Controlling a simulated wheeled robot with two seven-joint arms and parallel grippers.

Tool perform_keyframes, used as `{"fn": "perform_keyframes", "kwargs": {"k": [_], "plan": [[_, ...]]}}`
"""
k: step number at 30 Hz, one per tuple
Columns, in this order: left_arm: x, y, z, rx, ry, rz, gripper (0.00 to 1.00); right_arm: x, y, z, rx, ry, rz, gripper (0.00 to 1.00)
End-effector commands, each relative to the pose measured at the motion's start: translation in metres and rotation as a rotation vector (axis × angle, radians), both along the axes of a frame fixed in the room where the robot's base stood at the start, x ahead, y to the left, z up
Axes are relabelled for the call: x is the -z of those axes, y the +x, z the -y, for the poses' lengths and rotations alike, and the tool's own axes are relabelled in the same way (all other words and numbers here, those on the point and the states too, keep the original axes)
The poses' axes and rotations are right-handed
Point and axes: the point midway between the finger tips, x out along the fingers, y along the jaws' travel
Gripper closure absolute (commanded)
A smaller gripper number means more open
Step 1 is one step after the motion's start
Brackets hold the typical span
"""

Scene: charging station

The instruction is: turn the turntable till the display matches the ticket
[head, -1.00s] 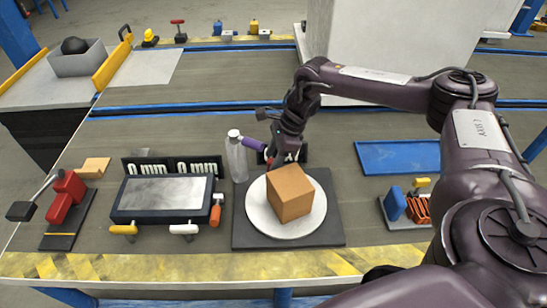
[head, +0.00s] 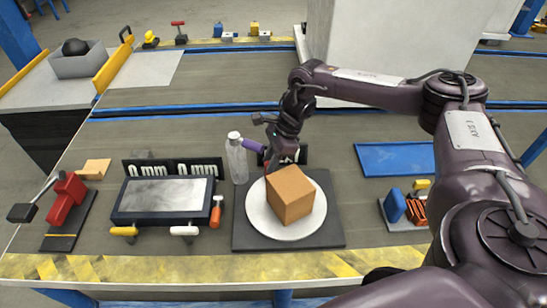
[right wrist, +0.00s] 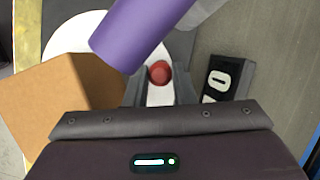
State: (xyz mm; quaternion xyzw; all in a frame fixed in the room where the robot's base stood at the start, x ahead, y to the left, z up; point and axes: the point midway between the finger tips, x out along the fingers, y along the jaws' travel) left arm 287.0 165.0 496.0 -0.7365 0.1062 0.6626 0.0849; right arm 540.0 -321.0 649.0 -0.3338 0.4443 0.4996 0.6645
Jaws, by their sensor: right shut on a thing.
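The turntable is a white round disc (head: 257,213) on a dark square base (head: 330,238), with a brown box (head: 289,193) on top. My right gripper (head: 272,163) is at the disc's far edge, behind the box. In the right wrist view its fingers (right wrist: 161,88) are shut on a red knob (right wrist: 159,73). The brown box (right wrist: 72,100) and part of the white disc (right wrist: 70,35) show there too. A small black display (right wrist: 224,76) stands beside the fingers; a white 0 shows, the rest is cut off or hidden. I cannot make out a ticket. My left gripper is not in view.
A clear bottle (head: 237,160) and a purple cylinder (head: 254,146) stand close to my right gripper. A grey-screened panel (head: 163,195) is left of the turntable, with "0 mm" displays (head: 197,168) behind it. A blue tray (head: 395,158) lies to the right.

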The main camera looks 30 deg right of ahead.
Motion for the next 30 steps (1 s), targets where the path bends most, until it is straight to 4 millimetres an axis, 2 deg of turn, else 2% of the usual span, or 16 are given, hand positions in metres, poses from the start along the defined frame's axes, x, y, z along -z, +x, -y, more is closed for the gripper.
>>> {"fn": "perform_keyframes", "kwargs": {"k": [3,10,11,15,25,30], "plan": [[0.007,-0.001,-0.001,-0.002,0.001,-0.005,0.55,-0.001,0.001,-0.005,-0.042,0.002,0.001,1.0],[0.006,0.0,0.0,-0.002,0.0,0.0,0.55,-0.001,0.001,-0.005,-0.044,0.002,0.001,1.0],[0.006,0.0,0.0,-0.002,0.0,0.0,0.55,-0.001,0.001,-0.005,-0.044,0.002,0.001,0.74],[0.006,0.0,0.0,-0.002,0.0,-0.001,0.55,0.0,0.001,-0.005,-0.043,0.002,0.001,0.56],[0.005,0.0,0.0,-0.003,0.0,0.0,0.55,-0.003,0.001,-0.003,-0.042,0.001,0.001,0.55],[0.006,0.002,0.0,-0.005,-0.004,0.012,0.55,-0.025,-0.001,0.006,-0.04,0.001,0.004,0.55]]}}
